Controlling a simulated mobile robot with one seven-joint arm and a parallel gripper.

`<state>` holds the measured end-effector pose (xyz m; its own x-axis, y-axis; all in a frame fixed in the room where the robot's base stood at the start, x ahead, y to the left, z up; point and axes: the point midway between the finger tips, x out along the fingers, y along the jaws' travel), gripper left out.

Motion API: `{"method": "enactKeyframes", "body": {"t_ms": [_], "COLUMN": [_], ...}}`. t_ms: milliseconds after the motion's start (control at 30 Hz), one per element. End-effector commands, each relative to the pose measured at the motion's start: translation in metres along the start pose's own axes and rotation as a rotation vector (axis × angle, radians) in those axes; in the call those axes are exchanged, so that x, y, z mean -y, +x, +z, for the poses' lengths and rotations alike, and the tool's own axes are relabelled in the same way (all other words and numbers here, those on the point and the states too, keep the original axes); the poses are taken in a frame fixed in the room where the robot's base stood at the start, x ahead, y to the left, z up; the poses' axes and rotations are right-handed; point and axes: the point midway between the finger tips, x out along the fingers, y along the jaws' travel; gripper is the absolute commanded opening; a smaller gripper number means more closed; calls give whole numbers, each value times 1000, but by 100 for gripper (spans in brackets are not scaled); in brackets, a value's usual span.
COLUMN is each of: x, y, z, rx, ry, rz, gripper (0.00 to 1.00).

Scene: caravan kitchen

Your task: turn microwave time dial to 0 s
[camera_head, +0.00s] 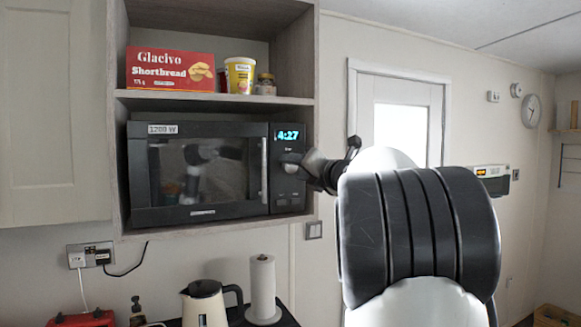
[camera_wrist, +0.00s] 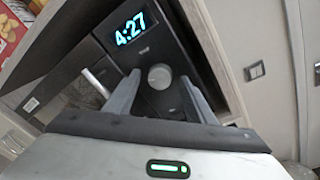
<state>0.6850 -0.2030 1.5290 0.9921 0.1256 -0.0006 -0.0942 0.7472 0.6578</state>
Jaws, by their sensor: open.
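The black microwave (camera_head: 200,215) sits in a wooden wall cabinet, and its display (camera_head: 288,135) reads 4:27. In the wrist view the display (camera_wrist: 130,28) shows the same digits. A round grey dial (camera_wrist: 160,76) lies below the display on the control panel. My gripper (camera_wrist: 158,92) is open, with one finger on each side of the dial, and the dial shows between them. I cannot tell whether the fingers touch it. In the head view my gripper (camera_head: 292,165) is at the control panel and hides most of the dial. The microwave door is shut.
A red shortbread box (camera_head: 170,70), a yellow tub (camera_head: 240,75) and a small jar (camera_head: 265,84) stand on the shelf above. The door handle (camera_head: 264,170) is just left of the panel. A kettle (camera_head: 205,305) and paper roll (camera_head: 262,288) stand below.

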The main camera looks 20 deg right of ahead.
Motion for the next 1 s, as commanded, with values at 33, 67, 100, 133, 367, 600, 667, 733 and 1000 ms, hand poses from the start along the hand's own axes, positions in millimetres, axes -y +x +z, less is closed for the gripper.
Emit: {"method": "enactKeyframes", "body": {"t_ms": [33,67,100,133,367,600,667,733,1000], "x": [0,0,0,0,0,0,0,0,0], "y": [3,5,6,6,7,6,6,6,6], "z": [0,0,0,0,0,0,0,0,0], "rx": [0,0,0,0,0,0,0,0,-5], "ry": [0,0,1,1,0,0,0,-2,-68], "rz": [0,0,0,0,0,0,0,0,-3], "gripper": [50,50,50,50,50,11,9,9,9]}}
